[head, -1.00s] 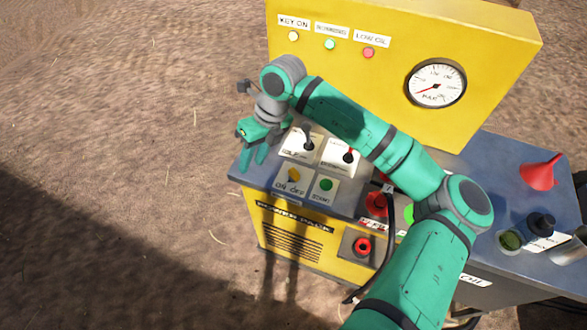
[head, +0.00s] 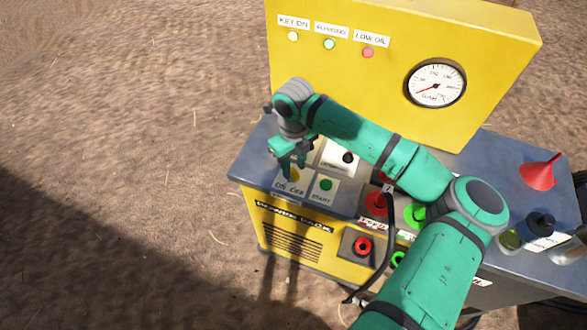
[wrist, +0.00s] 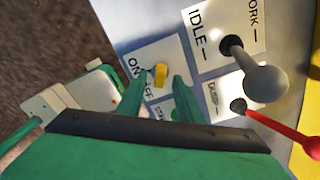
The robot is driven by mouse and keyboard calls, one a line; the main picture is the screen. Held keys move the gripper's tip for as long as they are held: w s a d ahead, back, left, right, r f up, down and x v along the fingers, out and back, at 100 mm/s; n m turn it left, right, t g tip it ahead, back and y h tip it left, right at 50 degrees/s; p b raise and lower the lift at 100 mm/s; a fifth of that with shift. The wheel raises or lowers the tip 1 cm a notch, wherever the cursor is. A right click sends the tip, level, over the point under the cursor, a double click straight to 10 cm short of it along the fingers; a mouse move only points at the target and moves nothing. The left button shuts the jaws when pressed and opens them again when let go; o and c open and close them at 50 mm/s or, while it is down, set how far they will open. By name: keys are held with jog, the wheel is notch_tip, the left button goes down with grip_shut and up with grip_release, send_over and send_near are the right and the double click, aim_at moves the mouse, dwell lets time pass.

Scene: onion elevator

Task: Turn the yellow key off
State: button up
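The yellow key (head: 295,174) sits on a white ON/OFF plate (head: 286,187) at the front left of the console top. In the wrist view the yellow key (wrist: 160,75) stands between my two fingertips, with a gap on each side, and the plate (wrist: 149,60) shows behind it. My gripper (head: 293,174) is open and points down over the key. It also shows in the wrist view (wrist: 155,82), with the fingers partly covering the ON/OFF lettering. In the head view a fingertip partly hides the key.
The green START button (head: 326,184) is right of the key. A grey-knobbed IDLE/WORK lever (wrist: 265,83) and a red lever (wrist: 290,132) stand close by. A yellow panel (head: 400,60) with lamps and a gauge (head: 436,85) rises behind. Ground lies open at left.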

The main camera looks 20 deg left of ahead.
jog(key=shift+f, duration=0.95)
grip_shut()
jog(key=shift+n, duration=0.3)
jog(key=n, duration=1.1)
jog(key=shift+a+n, duration=0.1)
jog(key=shift+n, duration=0.2)
